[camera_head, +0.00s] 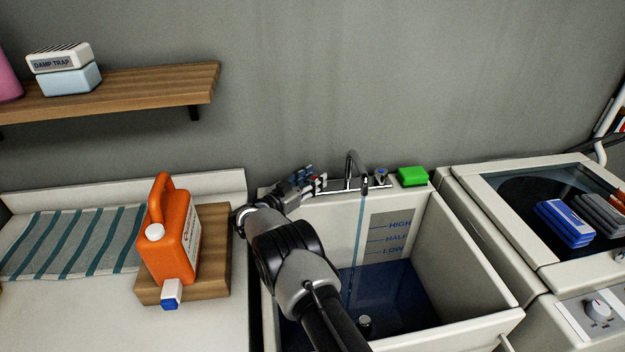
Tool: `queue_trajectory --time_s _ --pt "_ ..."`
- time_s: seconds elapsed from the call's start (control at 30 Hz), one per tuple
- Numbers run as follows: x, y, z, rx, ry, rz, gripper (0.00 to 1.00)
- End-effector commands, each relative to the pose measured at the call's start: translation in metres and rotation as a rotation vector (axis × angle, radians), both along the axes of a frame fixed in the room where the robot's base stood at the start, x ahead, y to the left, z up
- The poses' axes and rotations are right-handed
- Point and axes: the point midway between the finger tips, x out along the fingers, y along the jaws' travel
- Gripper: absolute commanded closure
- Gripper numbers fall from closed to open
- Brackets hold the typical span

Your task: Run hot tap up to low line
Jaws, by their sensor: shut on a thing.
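A deep white utility sink (470,265) stands at the centre right with a chrome tap (352,168) at its back. A thin stream of water (359,230) runs from the spout. Dark blue water (400,295) covers the bottom. Its surface meets the back wall a little below the LOW mark of the level scale (390,238), which also shows HALF and HIGH. My gripper (313,181) is shut at the left tap handle, the hot one by its red part; the fingers mostly hide the handle. The blue-marked right handle (381,175) is free.
A green block (412,176) sits on the sink's back ledge. An orange jug (170,235) stands on a wooden board (213,250) at left, beside a striped towel (75,240). A shelf (160,88) hangs upper left.

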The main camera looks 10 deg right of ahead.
Motion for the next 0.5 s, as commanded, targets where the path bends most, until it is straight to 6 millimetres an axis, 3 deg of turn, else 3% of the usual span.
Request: queue_trajectory --time_s 0.5 --pt "0.0006 -0.0004 0.0019 -0.002 -0.003 -0.028 0.84"
